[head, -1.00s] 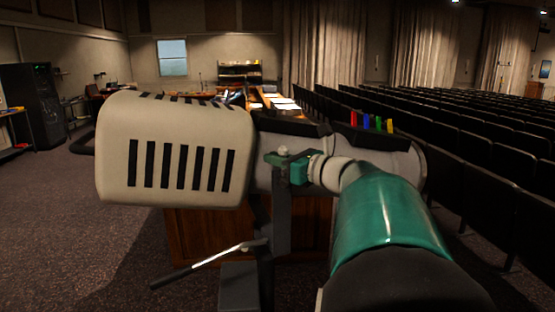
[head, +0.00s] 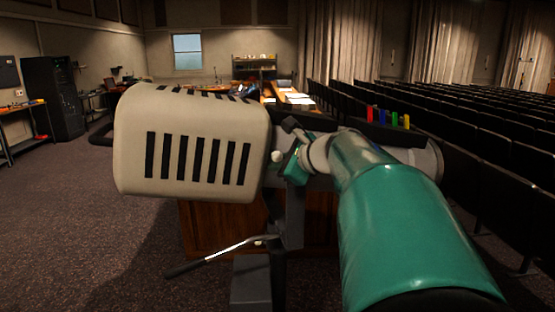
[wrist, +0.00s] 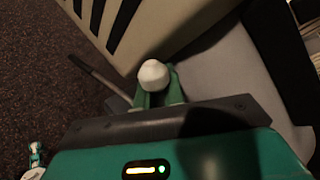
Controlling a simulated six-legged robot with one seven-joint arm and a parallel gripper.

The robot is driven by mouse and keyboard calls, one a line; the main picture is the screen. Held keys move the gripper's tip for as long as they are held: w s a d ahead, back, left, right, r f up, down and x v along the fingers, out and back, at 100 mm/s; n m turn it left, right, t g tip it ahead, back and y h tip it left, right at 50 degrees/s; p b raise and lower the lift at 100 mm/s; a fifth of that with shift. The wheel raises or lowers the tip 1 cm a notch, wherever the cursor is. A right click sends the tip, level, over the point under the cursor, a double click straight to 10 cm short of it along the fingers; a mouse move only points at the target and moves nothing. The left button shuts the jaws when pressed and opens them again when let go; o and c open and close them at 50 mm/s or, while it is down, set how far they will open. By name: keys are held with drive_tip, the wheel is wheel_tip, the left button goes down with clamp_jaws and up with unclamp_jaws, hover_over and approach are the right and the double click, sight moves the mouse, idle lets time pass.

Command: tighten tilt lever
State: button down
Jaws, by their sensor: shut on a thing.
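The tilt lever, with a white ball-shaped knob (head: 277,156), sits on the right side of the beige slotted spotlight housing (head: 195,150). My gripper (head: 288,164) is at the lever, reaching in from the right with its palm tilted. In the wrist view the white knob (wrist: 153,75) stands at the tips of my green fingers (wrist: 160,92), which are shut on the lever. The lever's shaft is mostly hidden by the fingers.
A long handle (head: 215,257) with a dark grip sticks out lower left below the lamp. The lamp's grey barrel (head: 428,162) and small coloured tabs (head: 388,118) are behind my arm. Rows of dark seats (head: 480,150) fill the right; carpet is open at left.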

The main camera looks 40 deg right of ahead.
drive_tip(key=shift+w+a+f+n+g+h, duration=0.1)
drive_tip(key=shift+a+f+n+g+h, duration=0.1)
drive_tip(key=shift+f+n+g+h, duration=0.65)
drive_tip(key=shift+a+f+n+g+h, duration=0.15)
drive_tip(key=shift+f+n+g+h, duration=0.2)
drive_tip(key=shift+f+n+h, duration=0.55)
drive_tip(key=shift+r+n, duration=0.2)
drive_tip(key=shift+n, duration=0.05)
drive_tip(key=c, duration=1.5)
unclamp_jaws()
drive_tip(key=v, duration=1.3)
drive_tip(key=shift+s+a+r, duration=0.2)
drive_tip(key=shift+s+a, duration=0.05)
